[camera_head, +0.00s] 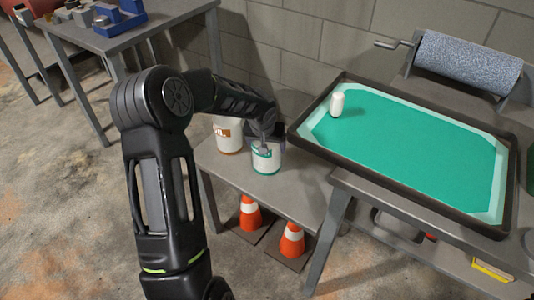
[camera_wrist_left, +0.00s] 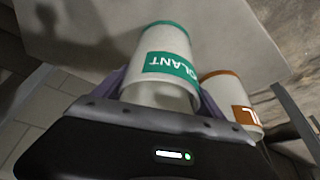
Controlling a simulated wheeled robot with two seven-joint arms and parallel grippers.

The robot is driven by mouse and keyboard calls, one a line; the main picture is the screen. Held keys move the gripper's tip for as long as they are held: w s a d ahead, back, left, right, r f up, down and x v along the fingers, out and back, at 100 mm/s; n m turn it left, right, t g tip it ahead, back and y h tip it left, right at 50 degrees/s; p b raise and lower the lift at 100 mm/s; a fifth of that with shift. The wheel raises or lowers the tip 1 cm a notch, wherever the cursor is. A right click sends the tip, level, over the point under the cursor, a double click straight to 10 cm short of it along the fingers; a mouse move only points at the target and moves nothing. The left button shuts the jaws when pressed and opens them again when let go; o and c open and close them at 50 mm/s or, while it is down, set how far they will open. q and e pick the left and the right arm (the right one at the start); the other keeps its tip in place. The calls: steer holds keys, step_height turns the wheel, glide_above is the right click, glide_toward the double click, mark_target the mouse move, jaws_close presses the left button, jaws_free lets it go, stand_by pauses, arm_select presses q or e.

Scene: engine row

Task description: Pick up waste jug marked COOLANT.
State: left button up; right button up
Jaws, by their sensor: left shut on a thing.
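The COOLANT jug (camera_head: 265,161) is a white container with a green label band, standing on a low grey table in the head view. In the left wrist view the COOLANT jug (camera_wrist_left: 168,62) sits between my left gripper's fingers, with "OLANT" legible on its label. My left gripper (camera_head: 264,143) is shut on its upper part in the head view. The gripper also shows in the left wrist view (camera_wrist_left: 160,95). I cannot tell whether the jug's base touches the table. My right gripper is not in view.
A white jug with an orange-brown label (camera_head: 228,135) stands close behind left of the COOLANT jug. A tray with a green mat (camera_head: 410,140) holds a small white bottle (camera_head: 337,104) at right. Two orange cones (camera_head: 291,241) stand below the low table (camera_head: 295,188).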

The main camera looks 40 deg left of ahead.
arm_select(q)
step_height(320, 180, up, 10)
steer(key=p, duration=0.1)
steer(key=shift+p, duration=0.3)
